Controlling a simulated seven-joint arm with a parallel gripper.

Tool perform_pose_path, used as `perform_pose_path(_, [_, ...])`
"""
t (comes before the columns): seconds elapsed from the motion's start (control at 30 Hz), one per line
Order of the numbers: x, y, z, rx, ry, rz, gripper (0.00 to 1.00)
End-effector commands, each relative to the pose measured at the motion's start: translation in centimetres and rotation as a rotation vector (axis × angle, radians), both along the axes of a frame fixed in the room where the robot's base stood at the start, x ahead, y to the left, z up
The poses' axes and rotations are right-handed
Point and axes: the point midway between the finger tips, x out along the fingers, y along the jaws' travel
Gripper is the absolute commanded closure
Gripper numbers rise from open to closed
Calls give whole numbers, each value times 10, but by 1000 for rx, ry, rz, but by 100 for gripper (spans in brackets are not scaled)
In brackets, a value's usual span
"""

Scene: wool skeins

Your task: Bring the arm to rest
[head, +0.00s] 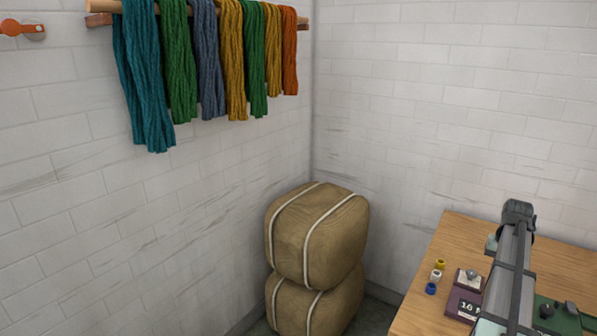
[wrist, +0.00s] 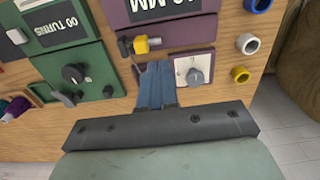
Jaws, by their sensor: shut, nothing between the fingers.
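My gripper (wrist: 157,72) shows in the wrist view with its two blue fingers pressed together and nothing between them. It is over the wooden table (wrist: 105,20), next to a purple box (wrist: 195,40) with a dial and a yellow-tipped part. In the head view my arm reaches over the table (head: 455,228) at the right; the fingers cannot be made out there. I cannot tell whether the fingertips touch the purple box.
A green box (wrist: 85,75) with a knob is left of the fingers. Small blue, white and yellow rings (wrist: 248,43) lie to the right. Two stacked bales (head: 318,235) stand in the corner. Wool skeins (head: 145,75) hang from a wall rod at upper left.

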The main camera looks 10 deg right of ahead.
Motion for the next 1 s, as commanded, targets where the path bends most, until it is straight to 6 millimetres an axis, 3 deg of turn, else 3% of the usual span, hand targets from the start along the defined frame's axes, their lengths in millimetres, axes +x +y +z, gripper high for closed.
perform_pose_path(0.13, [41, 20, -5, -40, -51, 69, 100])
perform_pose_path(0.27, [97, 53, -12, -96, -127, 163, 100])
perform_pose_path(0.43, [161, 110, -32, -152, -217, 285, 100])
perform_pose_path(0.53, [185, 154, -64, -156, -242, 351, 100])
perform_pose_path(0.73, [180, 220, -140, -115, -204, 421, 100])
perform_pose_path(1.0, [142, 284, -228, -45, -110, 473, 100])
